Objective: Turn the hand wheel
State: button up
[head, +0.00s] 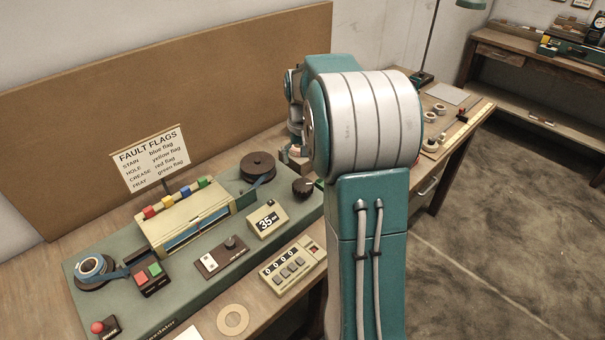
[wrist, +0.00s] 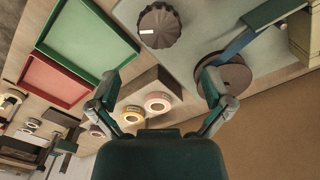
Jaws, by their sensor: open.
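The hand wheel is a dark, ribbed round knob (head: 303,187) at the right end of the green machine base (head: 225,256) in the head view. In the wrist view the hand wheel (wrist: 159,25) is at the top middle, with a white mark on its face. My gripper (wrist: 160,82) is open and empty, its two fingers spread wide. The wheel lies beyond the fingertips, between their lines and apart from them. In the head view my arm hides most of the gripper.
A brown reel (head: 257,167) with blue tape stands near the wheel; in the wrist view this reel (wrist: 236,77) lies close behind the right finger. Two tape rolls (wrist: 157,102) and green (wrist: 88,36) and red (wrist: 60,82) trays are nearby. A brown backboard (head: 100,115) rises behind.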

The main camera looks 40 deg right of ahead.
jog(key=shift+r, duration=1.55)
jog(key=s+a+r+n+t, duration=0.1)
jog(key=s+a+r, duration=0.3)
jog(key=a, duration=0.3)
jog(key=s+a+r+n+t, duration=0.2)
jog(key=s+a+r, duration=0.1)
jog(key=s+a, duration=0.25)
jog(key=s+a+f+n+t, duration=0.1)
jog(key=s+a+n+t, duration=0.1)
jog(key=s+a, duration=0.8)
jog(key=s, duration=0.2)
jog(key=shift+s+a+f+n+t, duration=0.15)
jog(key=shift+s+f+n+t, duration=0.05)
jog(key=shift+s+n+t, duration=0.15)
